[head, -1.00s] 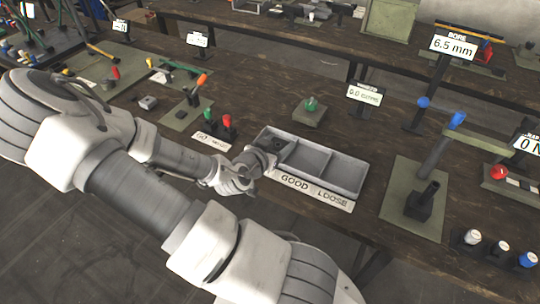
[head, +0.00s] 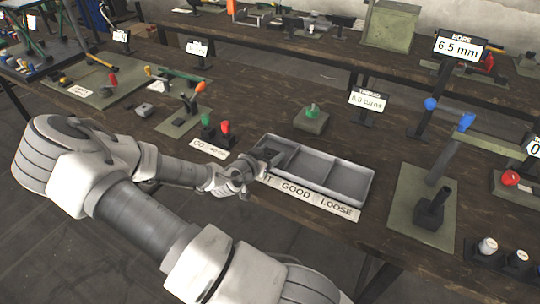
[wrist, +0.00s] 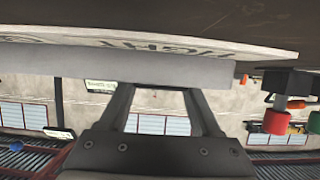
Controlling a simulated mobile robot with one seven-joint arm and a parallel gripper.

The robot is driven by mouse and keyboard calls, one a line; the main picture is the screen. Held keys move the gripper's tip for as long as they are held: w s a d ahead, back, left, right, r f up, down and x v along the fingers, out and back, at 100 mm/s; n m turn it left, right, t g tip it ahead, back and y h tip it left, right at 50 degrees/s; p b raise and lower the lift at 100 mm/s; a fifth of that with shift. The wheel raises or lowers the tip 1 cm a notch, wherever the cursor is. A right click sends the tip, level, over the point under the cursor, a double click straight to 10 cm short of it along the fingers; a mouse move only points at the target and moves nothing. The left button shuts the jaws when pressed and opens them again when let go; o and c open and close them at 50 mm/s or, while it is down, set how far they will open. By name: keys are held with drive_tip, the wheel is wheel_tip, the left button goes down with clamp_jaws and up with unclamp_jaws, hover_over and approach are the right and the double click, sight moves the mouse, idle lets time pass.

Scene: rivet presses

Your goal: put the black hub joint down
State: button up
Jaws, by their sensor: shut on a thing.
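The black hub joint (head: 268,154) is a small dark piece at the left compartment of the grey three-part tray (head: 345,193). My gripper (head: 254,167) reaches over the tray's front left corner and is shut on the hub joint. The head view does not show clearly whether the joint touches the compartment floor. In the wrist view, my gripper (wrist: 165,98) shows two fingers running up behind a grey edge, and the joint is hidden. The label strip (head: 312,198) in front of the tray reads GOOD and LOOSE; its left word is mostly covered by my gripper.
Red and green handled pieces (head: 225,128) stand just left of the tray. A green-knobbed block (head: 311,118) and a display sign (head: 367,102) stand behind it. A press with a black socket (head: 432,208) stands to the right. The tray's middle and right compartments are empty.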

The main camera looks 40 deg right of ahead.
drive_tip(key=shift+f, duration=0.15)
drive_tip(key=shift+f, duration=0.15)
drive_tip(key=o, duration=1.4)
drive_tip(key=shift+c, duration=0.2)
